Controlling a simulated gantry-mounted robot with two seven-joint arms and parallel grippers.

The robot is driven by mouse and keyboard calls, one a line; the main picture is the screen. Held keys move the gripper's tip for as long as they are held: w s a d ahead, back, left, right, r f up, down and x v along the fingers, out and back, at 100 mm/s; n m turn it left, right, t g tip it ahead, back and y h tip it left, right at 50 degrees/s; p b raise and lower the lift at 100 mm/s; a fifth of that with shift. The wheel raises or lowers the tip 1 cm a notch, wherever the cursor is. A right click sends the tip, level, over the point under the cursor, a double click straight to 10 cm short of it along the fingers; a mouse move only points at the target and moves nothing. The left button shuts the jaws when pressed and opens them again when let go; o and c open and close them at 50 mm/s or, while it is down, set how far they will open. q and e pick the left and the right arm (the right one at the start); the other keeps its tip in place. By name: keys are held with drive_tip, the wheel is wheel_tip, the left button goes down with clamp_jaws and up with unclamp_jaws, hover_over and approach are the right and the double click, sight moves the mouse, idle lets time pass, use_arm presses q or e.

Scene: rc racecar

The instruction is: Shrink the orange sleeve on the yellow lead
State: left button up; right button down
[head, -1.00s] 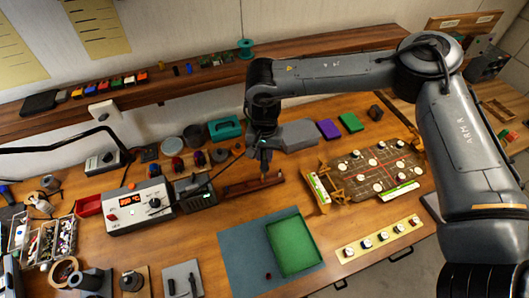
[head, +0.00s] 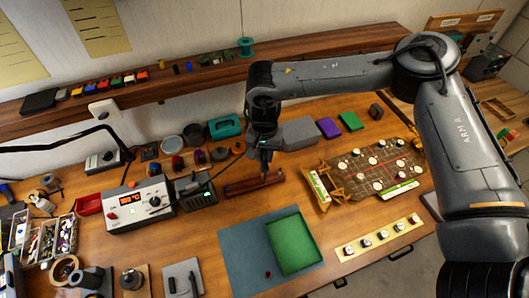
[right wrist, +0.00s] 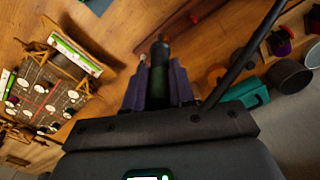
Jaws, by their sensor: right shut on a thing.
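My right gripper (head: 265,160) is above the back middle of the bench, over a long reddish-brown bar or tray (head: 243,187). In the right wrist view its fingers (right wrist: 156,88) are closed around a dark handpiece with a greenish body and a black round nozzle (right wrist: 160,52). The nozzle points away from the wrist, toward the bench. I cannot make out the orange sleeve or the yellow lead in either view. My left gripper is not in view.
A station with a red display (head: 137,208) stands at left, beside a dark box (head: 196,193). A brown board with white round parts (head: 375,168) lies at right. A green tray (head: 294,246) sits on a blue-grey mat (head: 240,262) in front. A black cable (right wrist: 243,55) runs near the gripper.

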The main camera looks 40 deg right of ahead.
drive_tip(key=shift+p, duration=0.35)
idle(0.7)
idle(0.5)
drive_tip(key=shift+r, duration=0.15)
drive_tip(key=shift+r+p, duration=0.2)
drive_tip(key=shift+p, duration=0.15)
drive_tip(key=r+p, duration=0.4)
drive_tip(key=s+r+p, duration=0.1)
drive_tip(key=r, duration=0.1)
drive_tip(key=shift+a+r+p, duration=0.1)
drive_tip(key=shift+a+p, duration=0.05)
drive_tip(key=shift+p, duration=0.25)
drive_tip(key=shift+a, duration=0.15)
